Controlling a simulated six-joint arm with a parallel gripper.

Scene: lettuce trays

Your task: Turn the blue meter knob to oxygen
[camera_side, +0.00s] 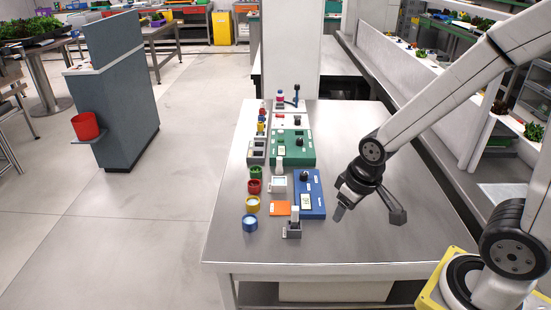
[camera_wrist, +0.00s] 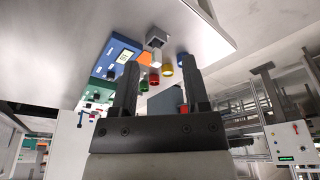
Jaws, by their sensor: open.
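The blue meter (camera_side: 312,200) lies on the metal table, with a dark knob (camera_side: 303,174) near its far end and a pale display (camera_side: 306,201) near its front end. The knob's pointing direction and the labels are too small to read. My gripper (camera_side: 369,210) is open and empty, apart from the meter and to its right in the side view. In the wrist view the fingers (camera_wrist: 158,75) are spread, and the blue meter (camera_wrist: 124,47) is beyond the left finger, seen tilted.
A green panel (camera_side: 300,157) with a dark knob stands behind the blue meter. Green, red, yellow and blue cups (camera_side: 250,223) line its left. An orange card (camera_side: 280,208) and a grey holder (camera_side: 292,230) are beside it. The table's right side (camera_side: 352,245) is clear.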

